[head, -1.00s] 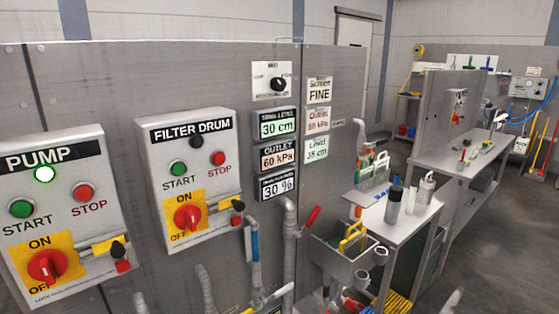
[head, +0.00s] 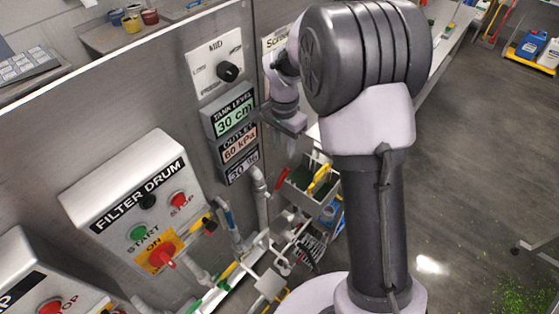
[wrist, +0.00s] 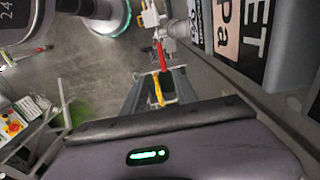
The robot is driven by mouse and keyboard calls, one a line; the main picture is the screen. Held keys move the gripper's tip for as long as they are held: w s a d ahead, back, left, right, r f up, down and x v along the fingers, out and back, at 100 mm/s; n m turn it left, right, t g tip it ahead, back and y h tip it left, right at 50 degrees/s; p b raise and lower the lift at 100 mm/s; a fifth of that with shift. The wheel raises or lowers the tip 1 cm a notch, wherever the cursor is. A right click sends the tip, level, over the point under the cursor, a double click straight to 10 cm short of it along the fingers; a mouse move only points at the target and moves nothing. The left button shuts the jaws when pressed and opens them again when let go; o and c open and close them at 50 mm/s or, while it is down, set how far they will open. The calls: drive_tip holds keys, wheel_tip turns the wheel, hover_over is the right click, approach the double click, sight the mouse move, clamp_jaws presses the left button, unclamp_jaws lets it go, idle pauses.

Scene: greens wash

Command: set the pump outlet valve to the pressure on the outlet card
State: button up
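The outlet display (head: 239,146) reads 60 kPa on the grey panel. It also shows close up at the right of the wrist view (wrist: 226,30). A red lever (head: 282,178) sits on the pipework below the displays; in the wrist view it is the red bar (wrist: 162,55) above centre. I cannot read which valve it belongs to. My gripper (head: 290,130) hangs beside the displays, above and apart from the red lever.
A grey bin (head: 300,195) with a yellow-handled tool (head: 320,178) stands below my gripper. The tank level display (head: 233,112) reads 30 cm. The filter drum box (head: 135,205) is at the left. Open floor (head: 460,180) lies to the right.

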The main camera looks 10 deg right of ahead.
sight(282, 175)
drive_tip(key=f, duration=1.4)
drive_tip(key=shift+w+f, duration=0.3)
drive_tip(key=shift+f, duration=0.1)
clamp_jaws()
idle(0.5)
